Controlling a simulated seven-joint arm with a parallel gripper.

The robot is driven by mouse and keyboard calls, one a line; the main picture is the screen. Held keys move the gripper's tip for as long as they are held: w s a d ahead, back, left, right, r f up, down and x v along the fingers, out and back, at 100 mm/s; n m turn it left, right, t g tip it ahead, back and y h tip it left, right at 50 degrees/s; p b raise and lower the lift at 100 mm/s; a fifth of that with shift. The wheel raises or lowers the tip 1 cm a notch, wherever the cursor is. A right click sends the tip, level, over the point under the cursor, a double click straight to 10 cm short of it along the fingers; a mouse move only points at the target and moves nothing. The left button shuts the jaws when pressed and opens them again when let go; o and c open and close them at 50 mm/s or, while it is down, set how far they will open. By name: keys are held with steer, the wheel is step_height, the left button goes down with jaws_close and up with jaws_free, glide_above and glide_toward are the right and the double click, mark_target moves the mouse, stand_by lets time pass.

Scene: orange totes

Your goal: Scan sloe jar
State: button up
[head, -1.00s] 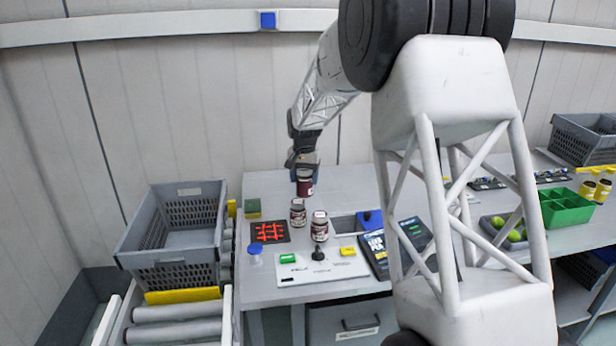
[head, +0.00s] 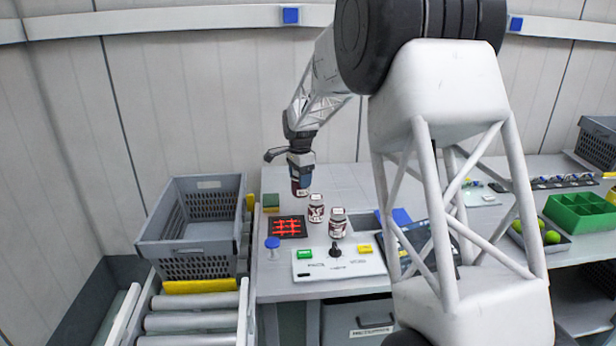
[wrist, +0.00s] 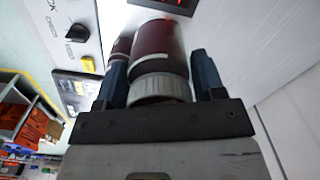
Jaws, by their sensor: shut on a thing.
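My gripper (head: 301,167) is shut on a dark red jar (head: 300,190), held above the bench just behind the scanner window with glowing red lines (head: 287,227). In the wrist view the jar (wrist: 160,42) sits between the two blue-grey fingers, with its ribbed pale lid toward my gripper. A corner of the red-lit scanner shows at the top of that view. Two similar jars, a left one (head: 316,209) and a right one (head: 337,224), stand upright on the bench to the right of the scanner. The names on the labels are too small to read.
A white control panel (head: 315,265) with a green button, black knob and yellow button lies in front. A small blue-capped container (head: 272,247) stands left of it. A grey crate (head: 190,240) is at the left by rollers; a green bin (head: 580,215) is far right.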

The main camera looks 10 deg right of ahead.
steer(key=a+m, duration=0.1)
steer(key=m, duration=0.1)
steer(key=a+m, duration=0.2)
steer(key=a+f+m, duration=0.1)
steer(key=a+m, duration=0.1)
steer(key=shift+w, duration=0.25)
steer(key=shift+f, duration=0.2)
step_height(320, 180, down, 8)
steer(key=shift+f, duration=0.15)
stand_by(1.0)
stand_by(0.4)
steer(key=shift+r, duration=2.3)
